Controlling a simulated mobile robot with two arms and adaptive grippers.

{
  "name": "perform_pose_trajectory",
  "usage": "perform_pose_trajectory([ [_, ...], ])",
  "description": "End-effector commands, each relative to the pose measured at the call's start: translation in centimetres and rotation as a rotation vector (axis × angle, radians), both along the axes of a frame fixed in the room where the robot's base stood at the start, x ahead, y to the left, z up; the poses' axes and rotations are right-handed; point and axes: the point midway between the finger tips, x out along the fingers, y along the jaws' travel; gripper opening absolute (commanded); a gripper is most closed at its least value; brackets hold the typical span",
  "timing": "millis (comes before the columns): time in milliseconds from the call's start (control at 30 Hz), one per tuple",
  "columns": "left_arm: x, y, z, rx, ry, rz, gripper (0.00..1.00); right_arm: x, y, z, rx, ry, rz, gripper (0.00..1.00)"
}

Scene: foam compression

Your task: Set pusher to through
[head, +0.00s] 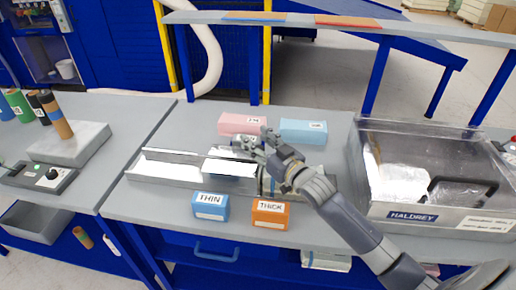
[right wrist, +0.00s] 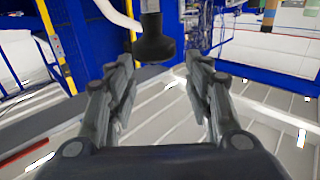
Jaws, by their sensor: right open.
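A long metal channel (head: 160,172) lies on the grey table, with a shiny silver block inside it. My right gripper (head: 262,143) is above the right part of the channel, with its fingers pointing left. In the right wrist view, the right gripper (right wrist: 160,72) is open and nothing is between its fingers. A dark round knob on a stem (right wrist: 154,46) is ahead of the fingertips, apart from them; it looks like the pusher's handle. In the head view the gripper and arm partly hide this spot, so I cannot tell the pusher's setting. My left gripper is not in view.
Blue THIN (head: 210,206) and orange THICK (head: 270,214) blocks stand in front of the channel. Pink (head: 242,124) and light blue (head: 303,131) foam blocks lie behind it. A clear-walled metal bin (head: 408,212) stands right. A raised shelf (head: 400,30) crosses the back.

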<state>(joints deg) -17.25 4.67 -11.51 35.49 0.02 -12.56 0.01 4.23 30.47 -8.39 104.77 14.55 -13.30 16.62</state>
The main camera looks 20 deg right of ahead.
Motion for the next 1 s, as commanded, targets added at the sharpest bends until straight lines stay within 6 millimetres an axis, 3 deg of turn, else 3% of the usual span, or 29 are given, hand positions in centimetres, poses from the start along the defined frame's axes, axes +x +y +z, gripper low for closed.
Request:
perform_pose_trajectory([
  [100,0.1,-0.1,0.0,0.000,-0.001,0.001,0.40,0.0,0.1,2.7,-0.001,-0.004,0.001,0.47],
  [333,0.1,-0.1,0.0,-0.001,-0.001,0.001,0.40,0.0,0.1,6.1,0.000,-0.001,0.001,0.47],
  [500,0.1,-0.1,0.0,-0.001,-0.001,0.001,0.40,-0.1,0.1,6.9,0.001,0.001,0.001,0.47],
  [1000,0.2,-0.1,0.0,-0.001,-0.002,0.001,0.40,-0.1,0.1,6.9,0.001,0.002,0.001,0.47],
])
